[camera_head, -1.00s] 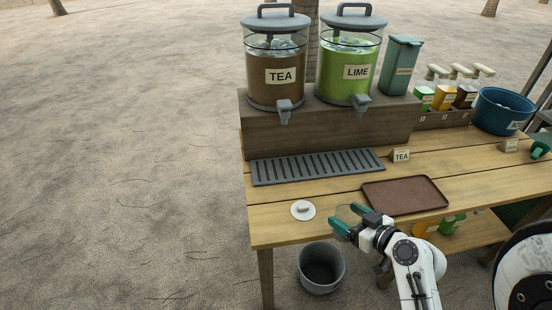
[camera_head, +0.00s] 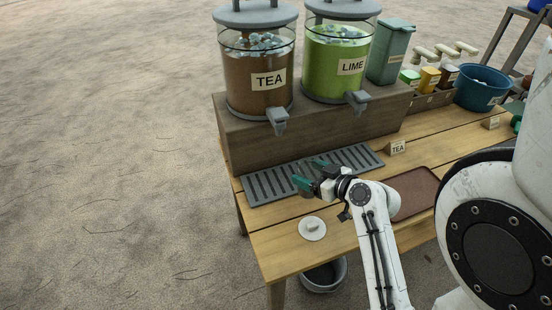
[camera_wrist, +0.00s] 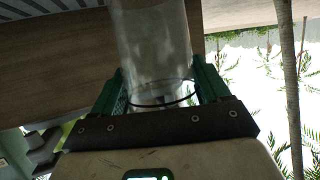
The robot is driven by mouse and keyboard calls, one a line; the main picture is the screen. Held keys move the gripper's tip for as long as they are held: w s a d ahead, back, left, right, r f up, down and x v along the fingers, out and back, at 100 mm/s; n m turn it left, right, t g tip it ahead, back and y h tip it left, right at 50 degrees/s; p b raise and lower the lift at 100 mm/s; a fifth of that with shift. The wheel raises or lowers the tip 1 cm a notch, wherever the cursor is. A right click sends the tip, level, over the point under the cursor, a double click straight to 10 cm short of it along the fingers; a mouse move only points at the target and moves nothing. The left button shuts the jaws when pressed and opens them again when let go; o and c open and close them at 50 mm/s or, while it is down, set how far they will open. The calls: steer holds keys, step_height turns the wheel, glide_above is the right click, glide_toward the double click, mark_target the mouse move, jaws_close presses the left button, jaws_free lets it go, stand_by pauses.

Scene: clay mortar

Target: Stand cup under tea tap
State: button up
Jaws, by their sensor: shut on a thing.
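A clear cup (camera_wrist: 155,40) is gripped between my gripper's green fingers in the wrist view; in the head view it is too transparent to make out well. My gripper (camera_head: 312,174) is shut on it, at the front of the grey slatted drip tray (camera_head: 262,188), right of and nearer than the tea tap. The tea tap (camera_head: 278,122) sticks out at the base of the brown TEA dispenser (camera_head: 256,88), above the tray's left part. I cannot tell whether the cup touches the tray.
The green LIME dispenser (camera_head: 333,70) stands right of the tea one on a wooden riser (camera_head: 240,150). A TEA card (camera_head: 397,147) and brown tray (camera_head: 418,188) lie right of my arm. A white lid (camera_head: 312,228) lies at the front left. A blue bucket (camera_head: 482,92) stands farther right.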

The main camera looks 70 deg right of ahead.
steer(key=p+x, duration=0.1)
steer(key=x, duration=0.3)
steer(key=r+x, duration=0.1)
steer(key=x, duration=0.3)
steer(key=p+x, duration=0.1)
steer(key=x, duration=0.4)
steer(key=shift+w+d+r+p, duration=0.15)
steer(key=shift+w+r+p, duration=0.15)
steer(key=shift+r, duration=0.1)
steer(key=shift+f, duration=0.4)
steer(key=shift+f, duration=0.2)
steer(key=o, duration=1.1)
steer(key=shift+r, duration=0.1)
